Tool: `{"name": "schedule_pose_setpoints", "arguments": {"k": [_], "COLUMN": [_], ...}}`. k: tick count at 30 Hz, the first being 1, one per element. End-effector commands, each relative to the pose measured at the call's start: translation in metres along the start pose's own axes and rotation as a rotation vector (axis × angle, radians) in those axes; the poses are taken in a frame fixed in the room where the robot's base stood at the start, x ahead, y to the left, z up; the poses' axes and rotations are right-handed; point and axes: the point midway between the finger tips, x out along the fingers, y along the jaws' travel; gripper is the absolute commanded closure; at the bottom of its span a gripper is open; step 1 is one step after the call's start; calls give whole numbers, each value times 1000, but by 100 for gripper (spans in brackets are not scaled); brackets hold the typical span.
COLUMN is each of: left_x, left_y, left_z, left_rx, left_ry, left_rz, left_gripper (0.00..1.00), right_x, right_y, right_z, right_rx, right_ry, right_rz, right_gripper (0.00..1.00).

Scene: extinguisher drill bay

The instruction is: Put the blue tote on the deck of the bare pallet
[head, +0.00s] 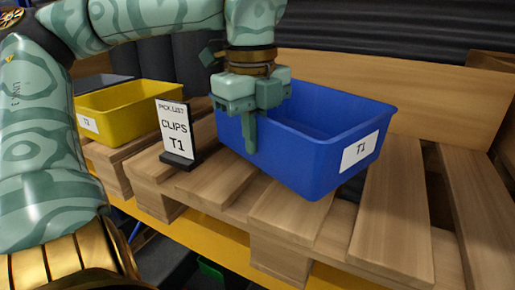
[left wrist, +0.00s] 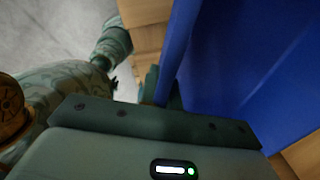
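The blue tote (head: 300,160), with a white T1 label (head: 359,152), stands upright and open-topped on a slatted wooden pallet (head: 383,220). I cannot tell whether its base touches the slats all round. My left gripper (head: 250,135) is at the tote's near left wall, pointing down, with one finger outside it. In the left wrist view the tote's blue wall (left wrist: 225,70) runs between the fingers (left wrist: 163,88), which sit close on both sides, so the gripper looks shut on the wall. The inner finger is hidden in the head view. I cannot make out a separate bare pallet. My right gripper is not in view.
A yellow tote (head: 130,110) stands to the left on the wooden slats. A pick-list sign (head: 173,130) reading CLIPS T1 stands between the totes. A yellow beam (head: 222,240) runs below the pallet. A wooden board (head: 440,105) stands behind the blue tote.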

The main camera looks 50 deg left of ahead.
Motion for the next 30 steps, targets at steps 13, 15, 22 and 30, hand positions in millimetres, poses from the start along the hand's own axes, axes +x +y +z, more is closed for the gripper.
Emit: {"name": "schedule_pose_setpoints", "arguments": {"k": [13,15,22,30], "left_x": [44,54,58,62], "left_y": [-15,-14,-14,-14], "left_z": [16,16,16,16], "left_rx": [1,1,-2,-2], "left_ry": [1,1,-1,-1], "left_rz": [1,0,-4,-2], "left_gripper": [100,100,100,85], "right_x": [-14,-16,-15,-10], "right_y": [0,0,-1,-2], "right_z": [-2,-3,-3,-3], "right_rx": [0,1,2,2], "right_ry": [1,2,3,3], "right_rz": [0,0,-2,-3], "right_gripper": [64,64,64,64]}}
